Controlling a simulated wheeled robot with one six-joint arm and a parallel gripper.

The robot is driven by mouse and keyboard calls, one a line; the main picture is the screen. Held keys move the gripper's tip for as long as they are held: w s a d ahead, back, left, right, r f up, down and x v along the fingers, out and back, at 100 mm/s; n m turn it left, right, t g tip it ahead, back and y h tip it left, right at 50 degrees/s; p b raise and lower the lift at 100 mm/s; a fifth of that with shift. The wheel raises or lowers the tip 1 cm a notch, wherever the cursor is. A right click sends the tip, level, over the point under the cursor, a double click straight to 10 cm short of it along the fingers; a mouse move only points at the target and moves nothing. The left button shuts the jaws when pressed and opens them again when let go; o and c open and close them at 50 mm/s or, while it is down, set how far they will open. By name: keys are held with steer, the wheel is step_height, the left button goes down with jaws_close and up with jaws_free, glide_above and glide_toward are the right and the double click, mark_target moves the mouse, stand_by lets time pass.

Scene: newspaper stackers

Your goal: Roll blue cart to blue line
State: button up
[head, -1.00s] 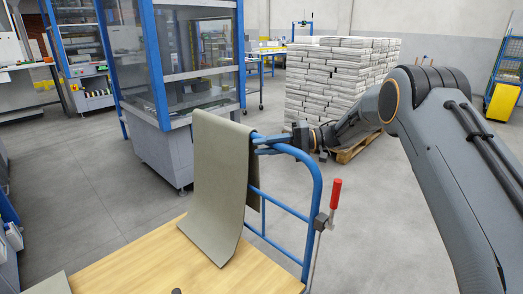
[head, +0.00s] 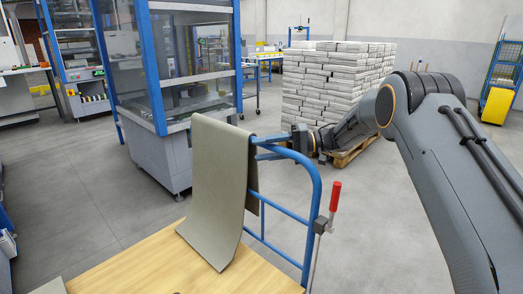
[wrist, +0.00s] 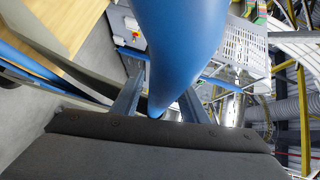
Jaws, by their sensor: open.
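The blue cart shows in the head view as a wooden deck (head: 140,268) with a blue tube handle (head: 316,190) at its right end. A grey-green sheet (head: 218,180) is draped over the handle and hangs down onto the deck. My gripper (head: 268,146) is at the top bar of the handle, beside the sheet. In the wrist view the blue tube (wrist: 178,40) passes between the two open fingers (wrist: 160,100). I cannot tell whether they touch it. No blue line shows on the floor in view.
A red-gripped lever (head: 335,196) stands beside the handle. A blue-framed glazed machine (head: 190,70) stands behind the cart. A stack of newspapers (head: 335,90) sits on a pallet (head: 352,152) beyond my arm. A yellow bin (head: 497,105) is at far right. Grey floor left of the cart is clear.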

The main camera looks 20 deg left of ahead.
steer(key=v, duration=0.7)
steer(key=shift+w+d+b, duration=0.15)
steer(key=shift+d+b, duration=0.15)
steer(key=shift+d, duration=0.05)
steer(key=shift+r, duration=0.1)
